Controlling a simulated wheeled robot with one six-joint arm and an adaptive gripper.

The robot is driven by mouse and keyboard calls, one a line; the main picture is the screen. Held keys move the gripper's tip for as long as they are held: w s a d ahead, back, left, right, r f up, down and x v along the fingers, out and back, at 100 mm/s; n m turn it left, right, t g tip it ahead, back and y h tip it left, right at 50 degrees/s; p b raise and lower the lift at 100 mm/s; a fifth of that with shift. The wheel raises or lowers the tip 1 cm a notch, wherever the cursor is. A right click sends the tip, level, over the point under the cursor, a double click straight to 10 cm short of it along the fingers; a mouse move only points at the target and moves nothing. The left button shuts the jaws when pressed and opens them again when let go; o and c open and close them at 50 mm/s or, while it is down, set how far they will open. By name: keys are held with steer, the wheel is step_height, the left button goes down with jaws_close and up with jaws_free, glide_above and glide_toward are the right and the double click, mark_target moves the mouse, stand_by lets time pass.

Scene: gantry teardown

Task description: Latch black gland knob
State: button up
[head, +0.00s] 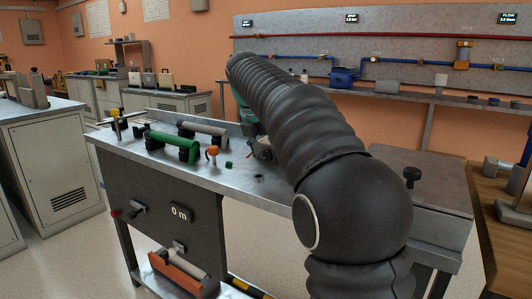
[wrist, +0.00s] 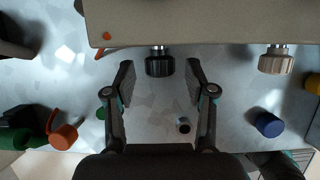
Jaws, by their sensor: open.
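The black gland knob (wrist: 160,66) shows in the wrist view as a ribbed cap on a silver stem, at the edge of a beige housing (wrist: 210,22). My gripper (wrist: 160,80) is open, with one finger to the left of the knob and one to the right. A gap shows between the knob and each finger. I cannot tell whether the fingertips are level with it in depth. In the head view my dark ribbed arm hides the gripper and the black gland knob.
A beige knob (wrist: 277,63) sits to the right on the same housing. A blue cap (wrist: 269,124) and an orange-capped part (wrist: 63,136) stand on the metal bench top (head: 135,142). A dark knob (head: 412,175) stands right.

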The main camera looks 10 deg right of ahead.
jaws_close()
steer(key=t+y+b, duration=0.2)
steer(key=b, duration=0.1)
steer(key=m+t+b, duration=0.1)
steer(key=shift+s+d+f+y+b, duration=0.25)
steer(key=shift+d+f+y+b, duration=0.05)
steer(key=shift+y, duration=0.1)
steer(key=shift+r+t+y+b, duration=0.1)
steer(key=shift+t+y+b, duration=0.3)
steer(key=shift+t+b, duration=0.25)
steer(key=shift+r, duration=0.1)
jaws_free()
